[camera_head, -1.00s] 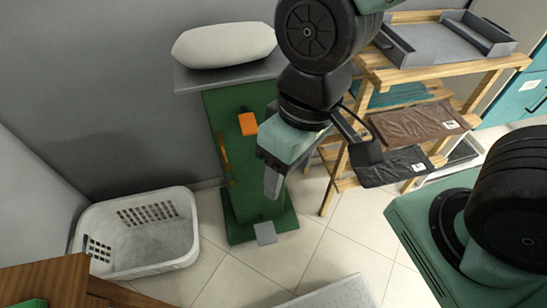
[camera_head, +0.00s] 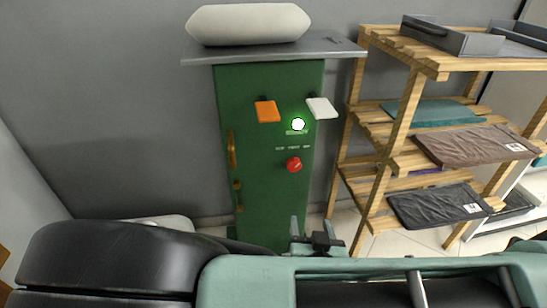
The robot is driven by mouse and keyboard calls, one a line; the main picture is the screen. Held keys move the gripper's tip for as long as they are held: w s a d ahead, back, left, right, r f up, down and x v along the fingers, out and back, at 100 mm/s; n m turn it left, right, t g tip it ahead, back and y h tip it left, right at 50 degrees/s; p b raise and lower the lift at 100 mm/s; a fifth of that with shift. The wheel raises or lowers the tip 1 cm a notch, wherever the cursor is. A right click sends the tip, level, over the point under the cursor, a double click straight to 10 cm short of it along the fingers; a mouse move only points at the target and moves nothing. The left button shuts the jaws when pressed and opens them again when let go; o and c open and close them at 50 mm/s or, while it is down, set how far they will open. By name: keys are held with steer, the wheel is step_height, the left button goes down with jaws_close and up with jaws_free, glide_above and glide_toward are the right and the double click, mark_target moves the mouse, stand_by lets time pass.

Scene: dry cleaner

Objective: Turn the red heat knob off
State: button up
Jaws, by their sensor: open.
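The red heat knob (camera_head: 293,165) is a small round knob on the front of a green pressing machine (camera_head: 262,200). Tiny lettering sits above it, too small to read, so I cannot tell its setting. A bright round light (camera_head: 298,124) glows white-green higher up the panel. My gripper (camera_head: 299,229) is in front of the machine's lower part, below the knob in the picture and apart from it. Its fingers are open and empty, and partly hidden by my own arm at the bottom of the view.
A brass handle (camera_head: 231,155) is on the left edge. A pale padded press top (camera_head: 248,24) is above. A wooden shelf (camera_head: 402,120) with folded cloths stands close on the right.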

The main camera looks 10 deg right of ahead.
steer(key=r+n+t+b, duration=0.1)
steer(key=t, duration=0.2)
glide_toward(294, 167)
steer(key=shift+y, duration=0.4)
steer(key=w, duration=0.2)
steer(key=w+d, duration=0.1)
steer(key=w, duration=0.5)
steer(key=shift+w+d+b, duration=0.25)
steer(key=shift+d+b, duration=0.05)
steer(key=shift+d, duration=0.1)
steer(key=c, duration=1)
